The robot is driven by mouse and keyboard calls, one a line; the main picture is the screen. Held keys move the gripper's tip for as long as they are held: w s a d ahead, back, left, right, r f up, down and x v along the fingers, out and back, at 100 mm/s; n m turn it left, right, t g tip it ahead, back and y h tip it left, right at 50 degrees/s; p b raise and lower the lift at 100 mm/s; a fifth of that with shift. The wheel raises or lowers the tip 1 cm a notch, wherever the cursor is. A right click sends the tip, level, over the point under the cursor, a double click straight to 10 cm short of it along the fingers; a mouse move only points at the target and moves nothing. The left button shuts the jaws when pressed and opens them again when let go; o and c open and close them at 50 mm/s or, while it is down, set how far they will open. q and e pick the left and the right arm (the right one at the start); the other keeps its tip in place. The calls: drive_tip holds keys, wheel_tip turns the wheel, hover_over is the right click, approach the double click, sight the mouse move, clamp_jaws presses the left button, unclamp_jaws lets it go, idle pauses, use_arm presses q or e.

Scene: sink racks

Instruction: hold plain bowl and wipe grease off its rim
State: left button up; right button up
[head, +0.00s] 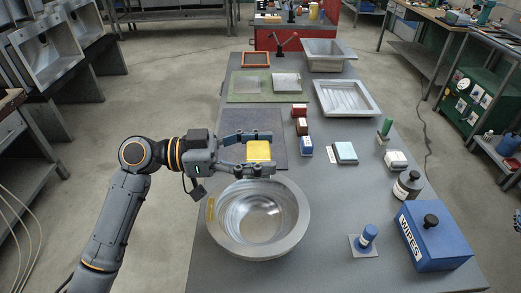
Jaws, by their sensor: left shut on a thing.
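The plain metal bowl (258,219) stands upright on the near part of the grey table, its wide rim facing up. A yellow-brown grease smear (211,208) lies on the left side of its rim. My left gripper (267,152) comes in from the left and is shut on a yellow block (257,151), which looks like a sponge. The gripper is beyond the bowl, near its far rim, and looks raised above the table. No gripper holds the bowl.
A blue wipes box (436,236), a blue-topped stamp-like item (366,238) and a dark jar (407,186) stand right of the bowl. A dark mat (262,122), small coloured blocks (301,127) and metal trays (347,97) lie farther back. Bare table separates the bowl from the right-hand items.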

drive_tip(key=s+d+f+m+g+h, duration=0.1)
drive_tip(key=s+d+f+m+g, duration=0.1)
drive_tip(key=s+d+f+m, duration=0.3)
drive_tip(key=s+d+f+m+g+h, duration=0.15)
drive_tip(key=s+m, duration=0.25)
drive_tip(key=s, duration=0.4)
drive_tip(key=s+a+f+m+g+y, duration=0.1)
drive_tip(key=s+a+f+m+g, duration=0.15)
drive_tip(key=s+f, duration=0.5)
drive_tip(key=s+a+f+m+g+y, duration=0.1)
drive_tip(key=s+a+f+m+g, duration=0.2)
drive_tip(key=s+f, duration=0.4)
drive_tip(key=a+f+n+y, duration=0.5)
drive_tip(key=a+f+y, duration=0.1)
drive_tip(key=a+f, duration=1.7)
drive_tip(key=s+a+f+n+g+y, duration=0.1)
drive_tip(key=s+a+f+n, duration=0.2)
drive_tip(key=a, duration=0.7)
drive_tip(key=s+a+f+n+g+y, duration=0.1)
drive_tip(key=s+a+f+n+y, duration=0.1)
drive_tip(key=a, duration=0.8)
drive_tip(key=s+a+f+n+g+y, duration=0.1)
drive_tip(key=s+a+f+n+y, duration=0.1)
drive_tip(key=a, duration=0.8)
drive_tip(key=s+f+n, duration=0.1)
drive_tip(key=s+n, duration=0.1)
drive_tip(key=n, duration=0.1)
drive_tip(key=shift+f, duration=0.35)
drive_tip(key=shift+d, duration=0.1)
drive_tip(key=shift+c, duration=0.4)
